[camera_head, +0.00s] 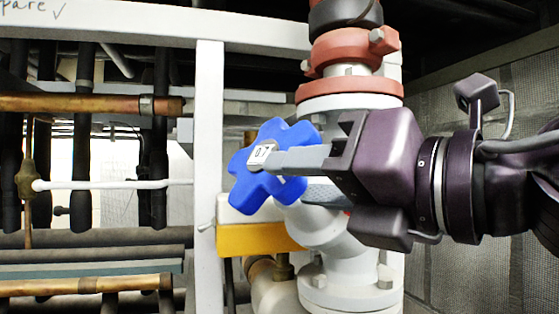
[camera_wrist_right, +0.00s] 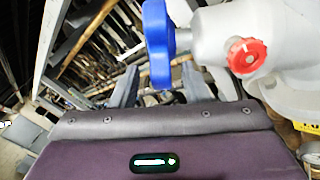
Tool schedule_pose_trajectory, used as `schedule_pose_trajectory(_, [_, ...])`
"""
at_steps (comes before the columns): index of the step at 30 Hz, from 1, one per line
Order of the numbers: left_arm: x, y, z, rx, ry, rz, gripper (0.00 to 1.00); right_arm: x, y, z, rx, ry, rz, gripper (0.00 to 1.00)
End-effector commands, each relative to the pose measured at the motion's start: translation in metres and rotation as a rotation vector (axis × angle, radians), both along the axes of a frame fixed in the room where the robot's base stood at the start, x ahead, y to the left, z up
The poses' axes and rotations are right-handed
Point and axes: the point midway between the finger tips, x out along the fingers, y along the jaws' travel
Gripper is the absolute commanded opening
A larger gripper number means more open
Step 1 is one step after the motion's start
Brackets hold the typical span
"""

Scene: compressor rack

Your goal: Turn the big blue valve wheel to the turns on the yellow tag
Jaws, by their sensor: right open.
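The big blue valve wheel (camera_head: 245,185) has rounded lobes and faces left on a pale valve body (camera_head: 335,232). My right gripper (camera_head: 285,175) comes in from the right, one grey finger reaching across the wheel's face. In the right wrist view the wheel (camera_wrist_right: 158,45) is edge-on, above and between the two spread fingers (camera_wrist_right: 160,88); I cannot tell whether they touch it. A yellow block (camera_head: 260,239) is below the wheel; no writing is legible on it. My left gripper is out of view.
A white upright post (camera_head: 208,180) stands just left of the wheel. Copper and dark pipes (camera_head: 90,104) fill the rack further left. Red flanges (camera_head: 345,48) top the valve pipe. A red knob (camera_wrist_right: 246,55) shows beside the wheel in the wrist view. A mesh wall (camera_head: 470,260) is at right.

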Motion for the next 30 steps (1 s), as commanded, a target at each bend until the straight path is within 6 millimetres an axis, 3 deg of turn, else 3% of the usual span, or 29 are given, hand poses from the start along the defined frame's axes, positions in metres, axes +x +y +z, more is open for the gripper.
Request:
schedule_pose_trajectory(6, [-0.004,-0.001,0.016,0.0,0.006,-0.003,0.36,0.018,0.02,0.002,-0.003,0.001,0.002,0.42])
schedule_pose_trajectory(17, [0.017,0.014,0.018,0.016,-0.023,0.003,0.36,0.022,0.023,-0.001,0.0,0.0,-0.001,0.41])
schedule_pose_trajectory(26, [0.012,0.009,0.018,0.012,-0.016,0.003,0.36,0.022,0.023,-0.001,-0.001,0.001,0.0,0.01])
schedule_pose_trajectory(30, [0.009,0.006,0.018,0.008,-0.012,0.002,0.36,0.022,0.023,-0.001,-0.002,0.003,0.001,0.0])
